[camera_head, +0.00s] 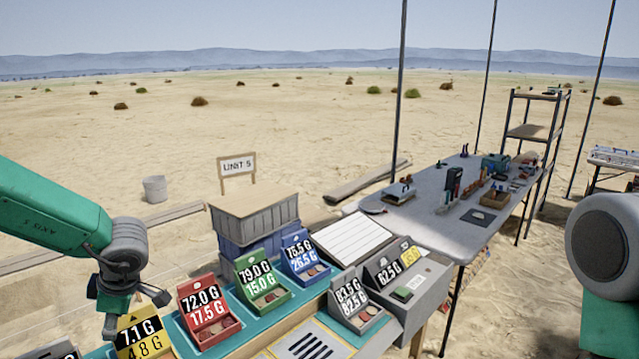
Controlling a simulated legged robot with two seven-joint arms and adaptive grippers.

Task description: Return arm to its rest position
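My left arm (50,212) is green and comes in from the left edge, ending in a grey wrist (127,243). My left gripper (125,305) hangs below it, in front of the yellow bin (138,335) and left of the red bin (207,310). Its fingers are small and seen at an angle, so I cannot tell whether they are open or shut, and no held object shows. My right arm (608,250) shows at the right edge as a large grey joint and green link. Its gripper is out of view.
Green (262,283), blue (304,258) and grey (354,300) labelled bins stand on the near bench. A white ruled board (350,238) and a grey scale-like box (405,285) lie beyond. A tool-laden table (425,232), crates (255,222) and thin poles stand behind.

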